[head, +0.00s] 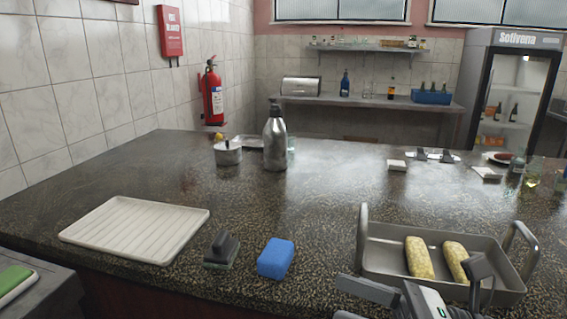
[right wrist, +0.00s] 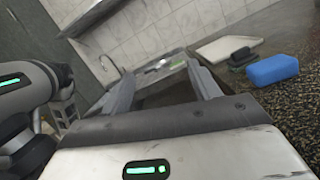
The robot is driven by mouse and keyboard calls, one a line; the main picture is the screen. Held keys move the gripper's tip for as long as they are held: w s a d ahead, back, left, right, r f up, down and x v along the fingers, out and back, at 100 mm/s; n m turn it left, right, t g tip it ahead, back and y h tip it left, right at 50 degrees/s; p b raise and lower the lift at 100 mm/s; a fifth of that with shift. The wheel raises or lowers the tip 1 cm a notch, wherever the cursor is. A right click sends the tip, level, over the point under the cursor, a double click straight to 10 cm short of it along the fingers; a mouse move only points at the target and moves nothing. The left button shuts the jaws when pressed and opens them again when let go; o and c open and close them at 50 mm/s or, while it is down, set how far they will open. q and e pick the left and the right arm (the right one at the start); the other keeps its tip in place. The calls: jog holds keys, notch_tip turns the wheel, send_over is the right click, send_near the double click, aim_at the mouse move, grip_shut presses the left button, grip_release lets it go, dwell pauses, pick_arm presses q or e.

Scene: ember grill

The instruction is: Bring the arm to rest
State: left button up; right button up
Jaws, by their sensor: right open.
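My right gripper (head: 340,298) is at the bottom of the head view, in front of the counter's near edge and by the left end of a metal tray (head: 385,273). It points left. In the right wrist view its two fingers (right wrist: 161,68) stand apart with nothing between them. The blue sponge (head: 276,258) lies on the counter to the left of the gripper; it also shows at the right of the right wrist view (right wrist: 271,69).
The tray holds two yellowish loaf-like pieces (head: 420,258). A dark-handled block (head: 221,250) and a white ribbed tray (head: 135,229) lie left of the sponge. A steel bottle (head: 275,140) and small pot (head: 228,152) stand farther back. The counter's middle is clear.

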jog(key=w+d+f+m+t+h, duration=0.25)
jog(key=f+m+t+h, duration=0.45)
jog(key=m, duration=0.9)
jog(key=w+d+f+m+t+h, duration=0.2)
jog(key=d+f+m+t+h, duration=0.45)
jog(key=m, duration=0.95)
jog(key=s+a+f+m+g+h, duration=0.1)
jog(key=s+f+m+g, duration=0.3)
jog(key=f, duration=0.5)
jog(key=s+a+f+m+g+h, duration=0.2)
jog(key=s+f+m+g, duration=0.3)
jog(key=f+m, duration=0.4)
jog(key=shift+s+f, duration=0.7)
